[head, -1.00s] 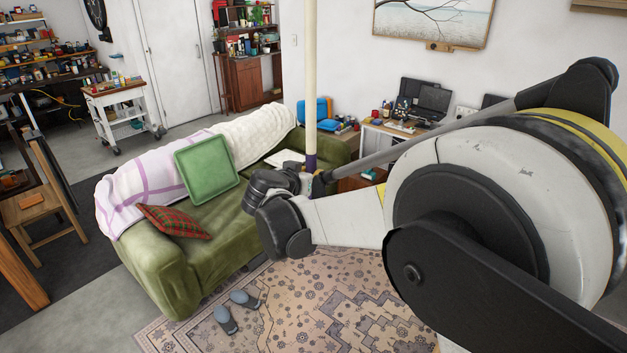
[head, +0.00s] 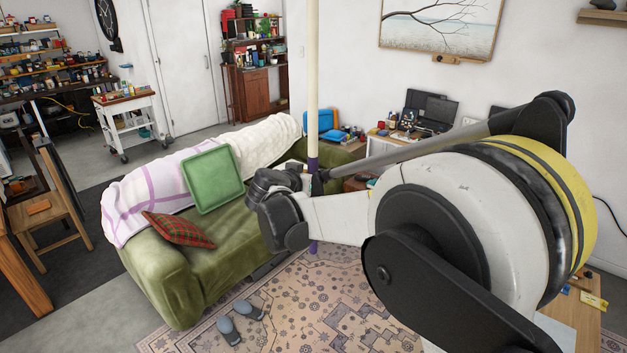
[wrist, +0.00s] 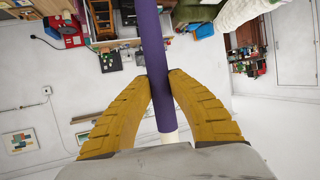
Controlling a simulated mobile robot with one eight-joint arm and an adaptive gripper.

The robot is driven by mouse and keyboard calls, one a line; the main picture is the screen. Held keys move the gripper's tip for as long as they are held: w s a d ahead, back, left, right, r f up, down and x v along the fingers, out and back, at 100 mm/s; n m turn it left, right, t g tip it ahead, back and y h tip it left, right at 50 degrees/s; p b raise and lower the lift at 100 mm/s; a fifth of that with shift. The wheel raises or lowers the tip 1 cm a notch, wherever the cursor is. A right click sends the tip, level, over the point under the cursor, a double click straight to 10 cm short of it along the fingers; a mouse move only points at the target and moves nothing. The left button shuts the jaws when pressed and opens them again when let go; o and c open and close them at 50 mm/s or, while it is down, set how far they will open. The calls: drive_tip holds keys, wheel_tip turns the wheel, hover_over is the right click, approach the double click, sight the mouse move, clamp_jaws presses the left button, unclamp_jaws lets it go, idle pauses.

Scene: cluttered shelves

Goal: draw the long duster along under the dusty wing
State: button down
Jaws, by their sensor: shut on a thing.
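The long duster's cream pole (head: 313,80) stands nearly upright in the head view and runs out of the top edge; its dusting end is out of view. My gripper (head: 312,178) holds it by the purple grip. In the wrist view the purple grip (wrist: 149,45) passes between the two yellow fingers of my gripper (wrist: 162,82), which are shut on it. A short purple end shows below my gripper in the head view. No dusty wing shows in either view.
A green sofa (head: 225,255) with cushions lies left of and beyond my gripper. A desk with a laptop (head: 430,112) stands against the back wall, under a framed picture (head: 440,25). Slippers (head: 240,322) lie on the patterned rug (head: 320,320). A wooden table (head: 575,305) is at the lower right.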

drive_tip(key=shift+w+a, duration=0.3)
drive_tip(key=shift+w, duration=0.5)
drive_tip(key=shift+w+a, duration=0.3)
drive_tip(key=shift+w, duration=0.5)
drive_tip(key=shift+w+a, duration=0.3)
drive_tip(key=shift+w, duration=0.5)
drive_tip(key=shift+w+a, duration=0.25)
drive_tip(key=shift+w, duration=0.55)
drive_tip(key=shift+w+a, duration=0.3)
drive_tip(key=shift+w, duration=0.55)
drive_tip(key=shift+w+a, duration=0.25)
drive_tip(key=shift+w, duration=0.55)
drive_tip(key=shift+w+a, duration=0.3)
drive_tip(key=shift+w, duration=0.5)
drive_tip(key=shift+w+a, duration=0.3)
drive_tip(key=shift+w, duration=0.5)
